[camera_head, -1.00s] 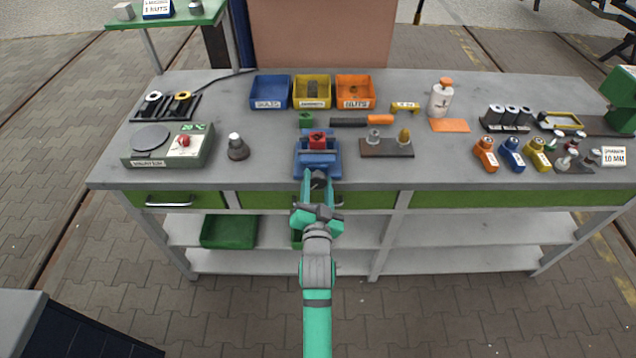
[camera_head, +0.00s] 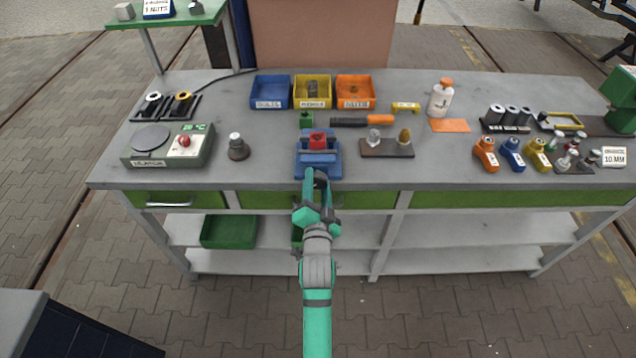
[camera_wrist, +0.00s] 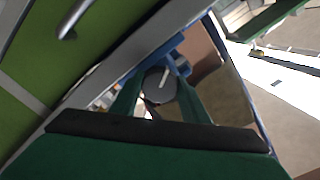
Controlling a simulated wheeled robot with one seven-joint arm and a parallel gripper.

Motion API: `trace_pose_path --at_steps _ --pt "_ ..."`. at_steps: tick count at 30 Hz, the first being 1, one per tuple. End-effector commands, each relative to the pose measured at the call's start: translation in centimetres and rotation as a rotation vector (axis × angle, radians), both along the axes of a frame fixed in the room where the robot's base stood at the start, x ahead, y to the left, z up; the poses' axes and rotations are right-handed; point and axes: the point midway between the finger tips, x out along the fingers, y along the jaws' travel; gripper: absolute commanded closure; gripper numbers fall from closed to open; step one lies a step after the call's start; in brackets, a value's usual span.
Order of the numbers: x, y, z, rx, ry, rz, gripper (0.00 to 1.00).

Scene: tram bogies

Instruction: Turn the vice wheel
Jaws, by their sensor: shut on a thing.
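The blue vice (camera_head: 318,160) stands at the front edge of the grey bench, with a red piece (camera_head: 318,139) between its jaws. Its wheel faces the front and is mostly hidden by my gripper in the head view. In the wrist view the wheel is a dark grey disc (camera_wrist: 160,86) with a pale line across it. My gripper (camera_head: 317,182) reaches it from the front. In the wrist view its two green fingers stand on either side of the wheel, shut on it.
A green block (camera_head: 306,119) stands just behind the vice. A cooker-like box with a red knob (camera_head: 183,141) and a grey knobbed piece (camera_head: 237,147) are to the left. A brown board (camera_head: 386,149) with two fittings lies to the right. Green drawers (camera_head: 270,199) sit below the bench edge.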

Motion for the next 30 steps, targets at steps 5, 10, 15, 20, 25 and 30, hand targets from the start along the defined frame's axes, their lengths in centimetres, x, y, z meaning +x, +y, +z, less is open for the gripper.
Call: trace_pose_path --at_steps 5,10,15,20,25,30 --pt "0.0 0.0 -0.1 -0.001 0.003 0.0 0.42" --pt "0.0 0.0 -0.1 -0.001 0.001 0.0 0.4" --pt "-0.1 0.0 -0.1 -0.001 0.001 0.0 0.4" --pt "-1.4 0.0 -0.1 -0.001 0.001 0.0 0.4" --pt "-4.1 0.0 -0.2 -0.001 0.003 0.0 0.4" --pt "-7.0 0.0 -0.2 -0.001 0.004 0.001 0.4"
